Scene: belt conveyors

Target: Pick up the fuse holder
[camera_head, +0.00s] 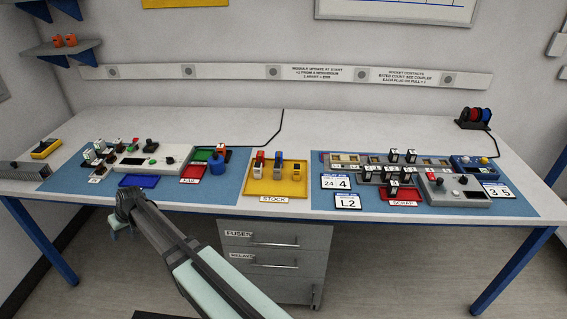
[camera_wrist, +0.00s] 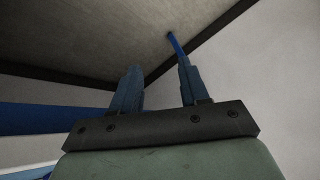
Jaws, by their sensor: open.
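No label in view names a fuse holder, so I cannot tell for sure which part it is. My gripper (camera_head: 122,231) hangs in front of the bench's front edge at the left, well apart from the tray. In the wrist view my gripper (camera_wrist: 159,66) shows two blue fingers spread apart with nothing between them.
A white test unit (camera_head: 152,158), a blue tray (camera_head: 139,181) and a red FAIL tray (camera_head: 193,174) lie left of the stock tray. Grey socket racks (camera_head: 385,174) and number cards (camera_head: 342,182) lie right. A drawer cabinet (camera_head: 273,262) stands under the bench.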

